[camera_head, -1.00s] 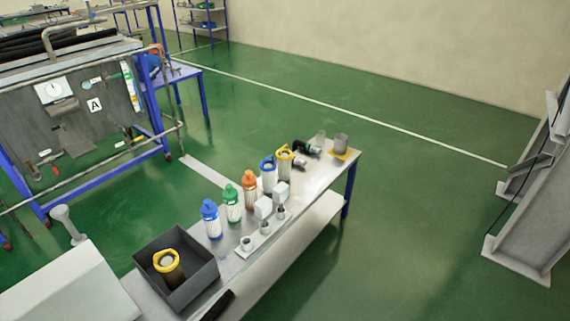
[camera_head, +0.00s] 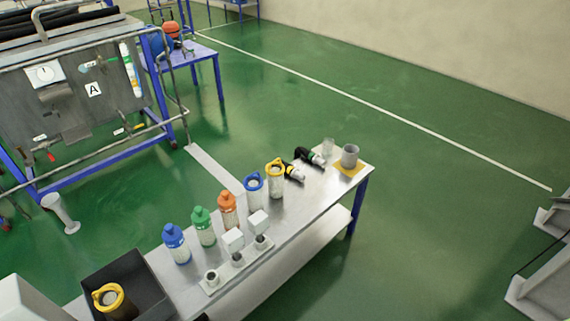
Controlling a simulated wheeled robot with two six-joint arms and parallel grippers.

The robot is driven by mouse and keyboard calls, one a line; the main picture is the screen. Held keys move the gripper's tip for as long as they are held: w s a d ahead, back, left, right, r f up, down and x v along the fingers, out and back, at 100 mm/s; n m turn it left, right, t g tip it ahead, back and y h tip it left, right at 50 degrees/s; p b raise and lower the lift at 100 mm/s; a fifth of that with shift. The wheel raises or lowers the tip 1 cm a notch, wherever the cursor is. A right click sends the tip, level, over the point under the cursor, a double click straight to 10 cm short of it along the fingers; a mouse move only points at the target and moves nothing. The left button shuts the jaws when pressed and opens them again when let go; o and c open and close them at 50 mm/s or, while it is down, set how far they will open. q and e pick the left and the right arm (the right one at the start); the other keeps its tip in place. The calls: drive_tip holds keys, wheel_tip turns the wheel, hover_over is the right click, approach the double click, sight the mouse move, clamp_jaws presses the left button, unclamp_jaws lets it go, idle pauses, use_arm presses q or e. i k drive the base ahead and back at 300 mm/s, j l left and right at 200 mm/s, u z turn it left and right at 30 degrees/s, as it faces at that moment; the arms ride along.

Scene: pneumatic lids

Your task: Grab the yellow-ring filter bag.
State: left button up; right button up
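Two filter bags with yellow rings are in view. One yellow-ring filter bag (camera_head: 276,180) stands upright on the metal table (camera_head: 240,212), right of a blue-ring filter bag (camera_head: 254,192). Neither of my grippers shows in the head view.
Bottles with blue (camera_head: 175,243), green (camera_head: 203,228) and orange (camera_head: 228,211) caps stand in a row on the table. Small white fittings stand in front of them. Black-and-white fittings, a clear cup and a grey cup (camera_head: 349,156) stand at the far end.

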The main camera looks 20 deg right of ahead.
sight(276, 170)
drive_tip(key=i+l, duration=0.15)
drive_tip(key=l, duration=0.2)
drive_tip(key=i+l+u, duration=0.1)
drive_tip(key=l, duration=0.25)
drive_tip(key=i+l, duration=0.25)
drive_tip(key=i+l+u, duration=0.1)
drive_tip(key=l, duration=0.35)
drive_tip(key=i+l, duration=0.15)
drive_tip(key=l, duration=0.25)
drive_tip(key=i+l+u, duration=0.1)
drive_tip(key=l, duration=0.25)
drive_tip(key=i, duration=0.05)
